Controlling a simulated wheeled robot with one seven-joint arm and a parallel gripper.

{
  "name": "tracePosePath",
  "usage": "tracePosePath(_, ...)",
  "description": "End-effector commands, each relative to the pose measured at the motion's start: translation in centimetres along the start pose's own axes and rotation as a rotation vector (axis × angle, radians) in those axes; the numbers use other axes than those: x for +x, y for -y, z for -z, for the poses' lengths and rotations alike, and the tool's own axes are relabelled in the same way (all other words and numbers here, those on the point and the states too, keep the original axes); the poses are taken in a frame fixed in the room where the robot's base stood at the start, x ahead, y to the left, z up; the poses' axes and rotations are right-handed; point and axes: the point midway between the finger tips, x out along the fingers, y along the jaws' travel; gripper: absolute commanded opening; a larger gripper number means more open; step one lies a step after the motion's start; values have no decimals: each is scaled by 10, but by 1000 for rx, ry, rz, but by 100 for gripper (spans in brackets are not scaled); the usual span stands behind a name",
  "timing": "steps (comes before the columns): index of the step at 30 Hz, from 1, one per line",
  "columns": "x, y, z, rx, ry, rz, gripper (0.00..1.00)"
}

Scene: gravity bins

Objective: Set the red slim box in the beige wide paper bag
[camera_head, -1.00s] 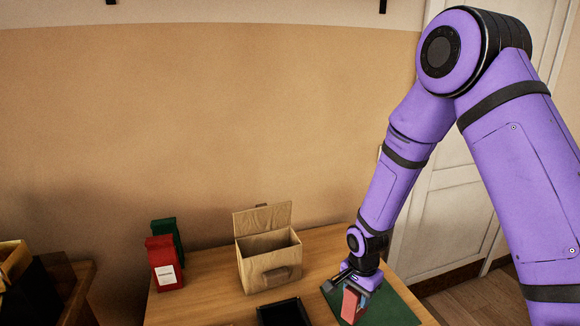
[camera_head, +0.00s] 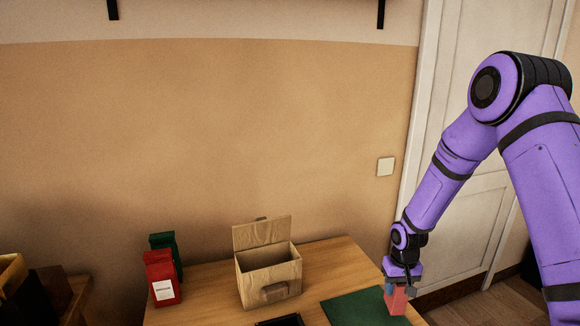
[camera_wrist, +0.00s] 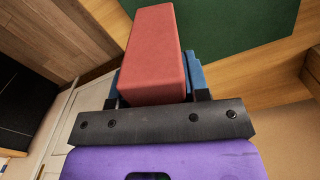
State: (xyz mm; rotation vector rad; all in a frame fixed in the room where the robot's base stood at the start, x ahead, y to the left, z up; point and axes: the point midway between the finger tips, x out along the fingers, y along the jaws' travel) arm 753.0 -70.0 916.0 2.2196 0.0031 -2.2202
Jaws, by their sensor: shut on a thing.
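The red slim box (camera_wrist: 153,50) is in my gripper in the wrist view, between the two fingers. In the head view the red box (camera_head: 397,301) hangs upright below my gripper (camera_head: 400,284), at the right edge of the table by the green mat. I cannot tell whether its lower end touches anything. The beige wide paper bag (camera_head: 254,286) stands at the middle of the table, left of my gripper. Its top is open, with a raised flap at the back, and its inside floor is hidden.
A red bag with a white label (camera_head: 165,293) and a green bag (camera_head: 168,247) stand at the table's left. A dark tray (camera_head: 280,321) lies at the front. The green mat (camera_head: 355,309) looks bare. A wall rises behind the table.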

Motion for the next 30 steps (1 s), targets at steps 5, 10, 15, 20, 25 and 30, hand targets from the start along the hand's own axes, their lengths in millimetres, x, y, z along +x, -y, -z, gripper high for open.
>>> tracePosePath(5,0,0,0,2,-1,0,16)
tracePosePath(10,0,0,0,1,-1,0,16)
tracePosePath(15,0,0,0,2,-1,0,16)
tracePosePath(20,0,5,-2,22,-1,1,16)
tracePosePath(25,-2,29,-12,141,1,2,16)
tracePosePath(30,-4,64,-30,351,1,2,16)
